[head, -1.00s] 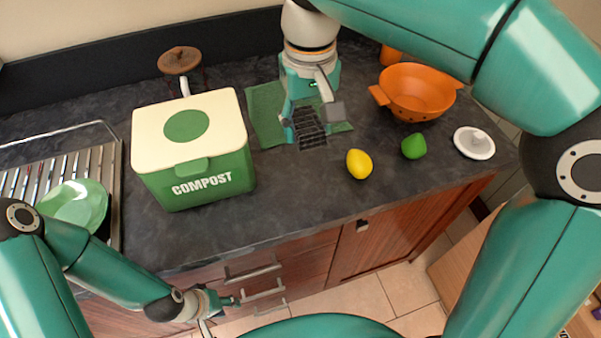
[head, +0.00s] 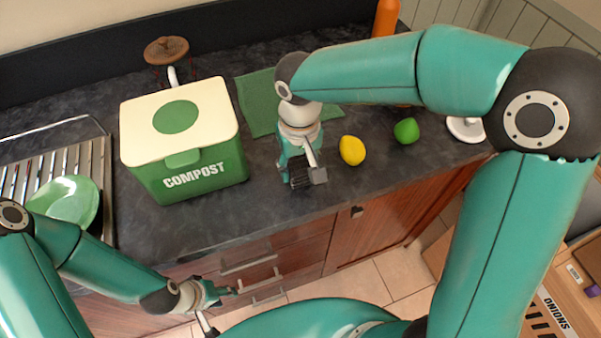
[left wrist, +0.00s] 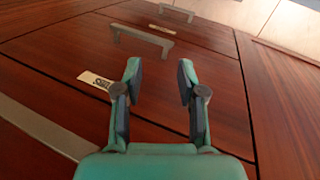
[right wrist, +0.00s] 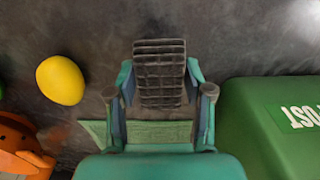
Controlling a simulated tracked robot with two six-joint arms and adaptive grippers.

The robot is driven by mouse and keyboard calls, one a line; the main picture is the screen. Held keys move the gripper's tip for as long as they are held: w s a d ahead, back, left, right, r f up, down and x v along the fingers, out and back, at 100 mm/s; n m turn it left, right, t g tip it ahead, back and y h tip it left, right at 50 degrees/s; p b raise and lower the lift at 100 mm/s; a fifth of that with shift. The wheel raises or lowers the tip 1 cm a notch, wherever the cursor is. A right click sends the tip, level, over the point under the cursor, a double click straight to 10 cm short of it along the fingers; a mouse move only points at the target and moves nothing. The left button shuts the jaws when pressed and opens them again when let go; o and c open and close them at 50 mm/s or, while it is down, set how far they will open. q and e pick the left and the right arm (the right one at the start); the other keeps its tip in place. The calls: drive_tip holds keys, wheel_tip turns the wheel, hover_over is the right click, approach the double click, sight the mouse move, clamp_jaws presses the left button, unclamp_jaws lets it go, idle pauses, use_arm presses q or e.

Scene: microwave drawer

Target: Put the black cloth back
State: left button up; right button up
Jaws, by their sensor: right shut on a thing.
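The black cloth (right wrist: 159,62) is a dark, grid-patterned folded piece. In the head view it is a small dark patch (head: 299,181), partly hidden by the gripper. My right gripper (head: 302,175) is shut on the cloth and holds it over the counter, between the compost bin and the lemon. Its height above the counter is hard to tell. My left gripper (head: 233,291) is open and empty in front of the drawers; in the left wrist view its fingers (left wrist: 159,80) are apart, facing wooden fronts with bar handles (left wrist: 143,40).
A green compost bin (head: 190,175) stands left of the right gripper. A green cloth (head: 257,105) lies behind it. A lemon (head: 352,150), a lime (head: 406,130) and a white lid (head: 466,129) are to the right. Drawer handles (head: 249,262) stick out below the counter edge.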

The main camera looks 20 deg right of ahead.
sight(300, 176)
drive_tip(key=shift+f, duration=1.75)
drive_tip(key=shift+f, duration=0.1)
drive_tip(key=o, duration=1)
wheel_tip(300, 176, up, 12)
drive_tip(key=shift+r, duration=0.15)
